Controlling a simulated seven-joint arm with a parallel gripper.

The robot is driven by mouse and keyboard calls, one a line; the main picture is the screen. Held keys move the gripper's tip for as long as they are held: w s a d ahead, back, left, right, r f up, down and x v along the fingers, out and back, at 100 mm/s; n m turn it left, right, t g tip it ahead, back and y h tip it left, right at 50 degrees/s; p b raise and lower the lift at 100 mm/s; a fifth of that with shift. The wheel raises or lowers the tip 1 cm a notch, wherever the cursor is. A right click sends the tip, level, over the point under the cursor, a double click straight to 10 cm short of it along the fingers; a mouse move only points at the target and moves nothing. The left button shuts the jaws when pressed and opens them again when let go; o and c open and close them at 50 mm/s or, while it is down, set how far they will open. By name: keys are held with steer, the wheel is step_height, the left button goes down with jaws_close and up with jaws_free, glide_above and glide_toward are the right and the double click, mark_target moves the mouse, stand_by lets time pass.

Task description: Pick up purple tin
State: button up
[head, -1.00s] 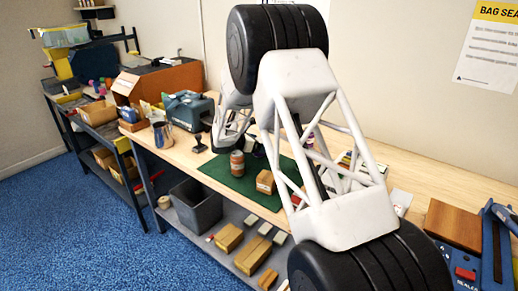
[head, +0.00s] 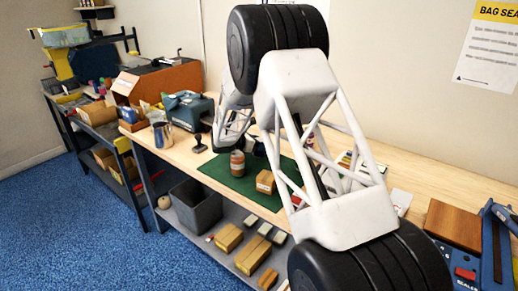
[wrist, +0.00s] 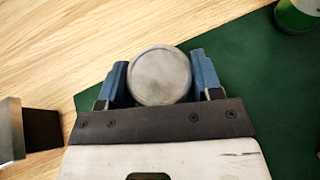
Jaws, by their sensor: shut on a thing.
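In the wrist view, a round tin with a plain grey lid (wrist: 160,76) sits between the two blue fingers of my gripper (wrist: 158,62). The fingers are shut on its sides. Only the lid shows from above, so I cannot see the colour of its side. The tin is over the edge of the green mat (wrist: 240,65), and I cannot tell whether it is lifted. In the head view my arm hides most of the gripper and I cannot make out the held tin clearly.
A green can (wrist: 298,14) stands at the wrist view's top right. A dark block (wrist: 28,130) is at its left. In the head view, a brown tin (head: 237,164) and a small carton (head: 265,182) stand on the mat. A black-handled stamp (head: 198,144) is left of them.

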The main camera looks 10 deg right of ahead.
steer(key=shift+r, duration=5)
